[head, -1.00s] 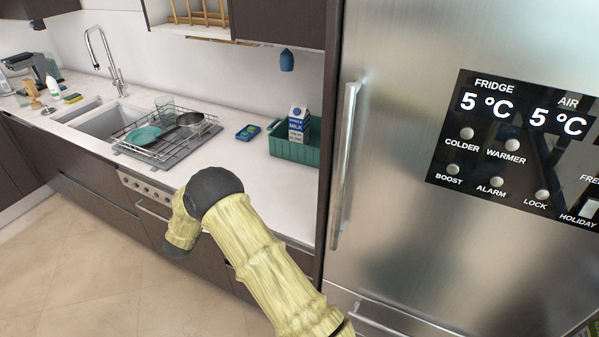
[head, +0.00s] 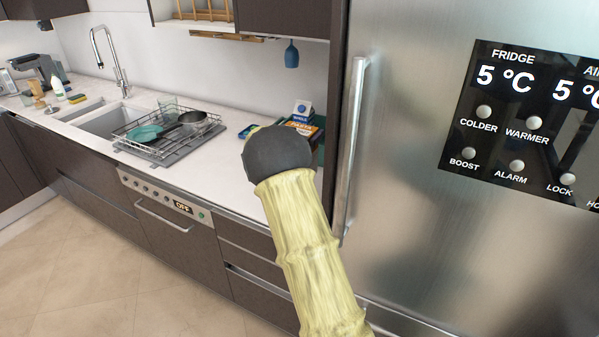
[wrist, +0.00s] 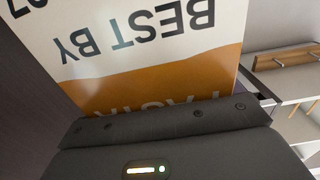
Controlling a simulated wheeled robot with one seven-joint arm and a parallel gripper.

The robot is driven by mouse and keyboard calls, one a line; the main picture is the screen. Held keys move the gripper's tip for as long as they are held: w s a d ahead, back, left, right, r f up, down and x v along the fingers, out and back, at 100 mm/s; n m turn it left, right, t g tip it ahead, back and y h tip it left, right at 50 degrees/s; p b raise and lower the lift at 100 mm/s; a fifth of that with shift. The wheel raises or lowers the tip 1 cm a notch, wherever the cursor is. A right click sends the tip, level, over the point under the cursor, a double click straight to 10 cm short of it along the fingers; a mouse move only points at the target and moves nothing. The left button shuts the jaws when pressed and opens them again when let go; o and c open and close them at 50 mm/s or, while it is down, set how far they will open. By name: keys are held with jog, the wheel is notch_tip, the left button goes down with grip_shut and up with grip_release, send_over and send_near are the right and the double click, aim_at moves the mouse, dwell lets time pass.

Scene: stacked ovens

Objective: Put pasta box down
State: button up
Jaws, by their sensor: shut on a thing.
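The pasta box (wrist: 150,45) fills much of the wrist view. It is white and orange, with upside-down "BEST BY" lettering. My gripper (wrist: 165,118) is shut on it. In the head view, part of the box (head: 303,128) shows just past my arm's dark joint, in front of the milk carton (head: 302,108) and over the area of the teal basket (head: 319,153). My fingers are hidden by the arm there. I cannot tell whether the box touches the basket or the counter.
The steel fridge (head: 410,200) stands close on the right, with its handle (head: 350,150) sticking out. A dish rack (head: 165,135) with a pan and teal dish sits left on the counter (head: 225,165). A blue item (head: 291,54) hangs above the basket.

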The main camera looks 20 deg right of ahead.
dwell(0.3)
jog(key=shift+f+p, duration=0.45)
jog(key=shift+f, duration=2.5)
jog(key=shift+f+p, duration=0.3)
jog(key=shift+f, duration=1.6)
jog(key=shift+f, duration=0.1)
jog(key=o, duration=1.5)
jog(key=shift+s+a, duration=0.1)
jog(key=shift+a, duration=0.05)
